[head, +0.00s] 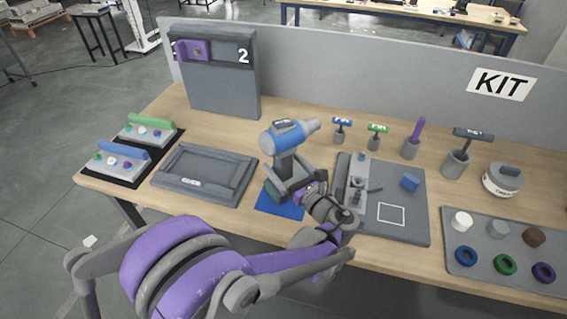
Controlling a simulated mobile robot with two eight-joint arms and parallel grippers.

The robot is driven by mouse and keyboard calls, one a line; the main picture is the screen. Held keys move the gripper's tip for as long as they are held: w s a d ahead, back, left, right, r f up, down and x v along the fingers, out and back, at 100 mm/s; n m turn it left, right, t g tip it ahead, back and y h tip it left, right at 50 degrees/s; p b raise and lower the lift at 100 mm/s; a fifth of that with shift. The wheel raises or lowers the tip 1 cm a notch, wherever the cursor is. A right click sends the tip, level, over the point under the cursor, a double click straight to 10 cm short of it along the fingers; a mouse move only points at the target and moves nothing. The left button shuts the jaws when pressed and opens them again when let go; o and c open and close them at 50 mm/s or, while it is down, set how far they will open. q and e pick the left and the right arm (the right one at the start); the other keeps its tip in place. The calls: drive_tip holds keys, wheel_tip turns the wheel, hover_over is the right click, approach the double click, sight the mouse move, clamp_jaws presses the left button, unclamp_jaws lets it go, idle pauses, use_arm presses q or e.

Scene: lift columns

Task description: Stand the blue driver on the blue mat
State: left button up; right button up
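The blue driver (286,137) is a blue power driver with a grey handle. It stands upright, nose to the right, with its foot (271,191) over the back part of the blue mat (279,209). The foot appears to rest on the mat, but its contact is partly hidden. My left gripper (293,174) is low at the driver's handle, reaching in from the front right. Its fingers look spread on either side of the handle, apart from it. The gripper and wrist cover part of the handle, foot and mat. My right gripper is not in view.
A dark grey tray (186,196) lies left of the mat. Several T-handled tools in holders and an upright panel (222,85) are behind. Bare table lies behind the driver.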

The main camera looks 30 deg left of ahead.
use_arm(q)
drive_tip(key=v, duration=1)
drive_tip(key=shift+d+b, duration=0.3)
drive_tip(key=shift+b, duration=0.05)
drive_tip(key=shift+s+a, duration=0.1)
